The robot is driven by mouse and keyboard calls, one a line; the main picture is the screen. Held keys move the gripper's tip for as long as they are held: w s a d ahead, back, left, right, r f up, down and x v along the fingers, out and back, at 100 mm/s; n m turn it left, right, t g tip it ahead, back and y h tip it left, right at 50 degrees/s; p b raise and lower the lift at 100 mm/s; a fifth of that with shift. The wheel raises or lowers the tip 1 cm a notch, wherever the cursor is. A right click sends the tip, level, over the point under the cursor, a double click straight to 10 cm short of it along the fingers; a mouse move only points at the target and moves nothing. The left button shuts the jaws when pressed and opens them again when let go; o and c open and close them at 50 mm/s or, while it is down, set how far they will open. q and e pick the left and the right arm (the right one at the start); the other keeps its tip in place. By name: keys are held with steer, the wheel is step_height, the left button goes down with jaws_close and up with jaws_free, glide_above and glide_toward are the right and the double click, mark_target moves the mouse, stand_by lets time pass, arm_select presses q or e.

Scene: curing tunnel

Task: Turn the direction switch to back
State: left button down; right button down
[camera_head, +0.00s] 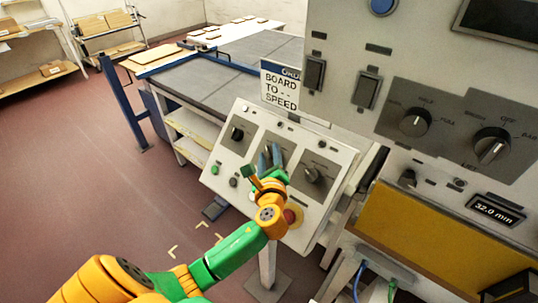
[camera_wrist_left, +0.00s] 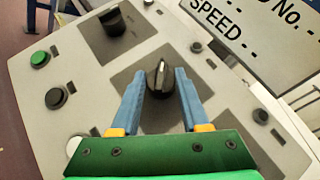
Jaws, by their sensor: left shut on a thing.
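A tilted grey control panel (camera_head: 222,170) carries dark rotary knobs on dark plates. My left gripper (camera_head: 268,158) is at the middle knob, mostly hiding it in the head view. In the left wrist view the black knob (camera_wrist_left: 160,78) sits between the two blue fingertips of my left gripper (camera_wrist_left: 158,85), which is shut on it. The pale pointer line on the knob points nearly straight up in that view. No label naming the direction switch is readable. My right gripper is out of view.
Another knob (camera_head: 237,133) is left of the gripper and one (camera_head: 312,173) is right. A red button (camera_head: 291,216) is below. The large cabinet (camera_head: 340,120) with its own knobs stands close at right. Open floor (camera_head: 90,190) lies left.

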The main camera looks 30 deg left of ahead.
arm_select(q)
steer(key=shift+c, duration=2)
jaws_free()
steer(key=b+v, duration=0.1)
steer(key=v, duration=0.6)
